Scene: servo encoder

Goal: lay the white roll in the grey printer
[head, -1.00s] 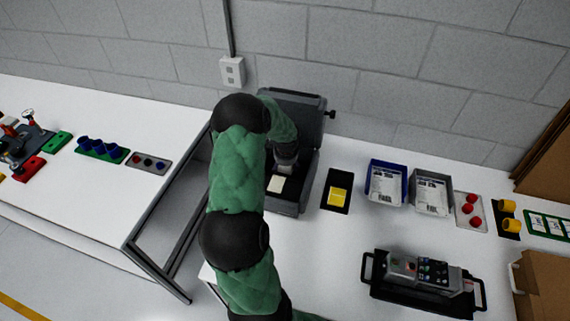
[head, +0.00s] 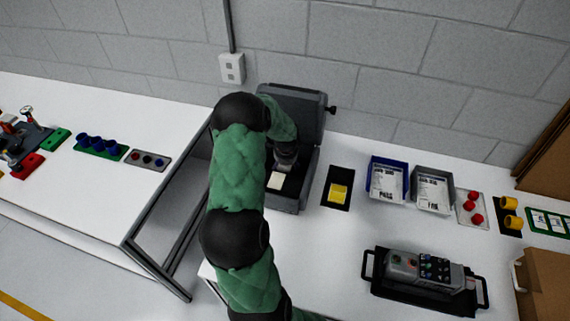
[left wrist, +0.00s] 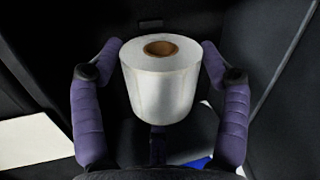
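The grey printer (head: 293,108) stands open against the wall, its lid raised at the back. My left gripper (head: 287,158) reaches down into it; in the head view its fingers are dark and small. In the left wrist view, the white roll (left wrist: 160,88) with its brown core sits upright between the two purple fingers of my left gripper (left wrist: 161,47), whose tips press on its sides. Dark printer walls surround it; whether the roll touches the bottom cannot be told. My right gripper is out of view.
Right of the printer lie a black mat with a yellow piece (head: 339,191), a blue bin (head: 373,163), a grey bin (head: 419,173) and a plate with red knobs (head: 471,206). A black tray with a control box (head: 433,272) stands in front.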

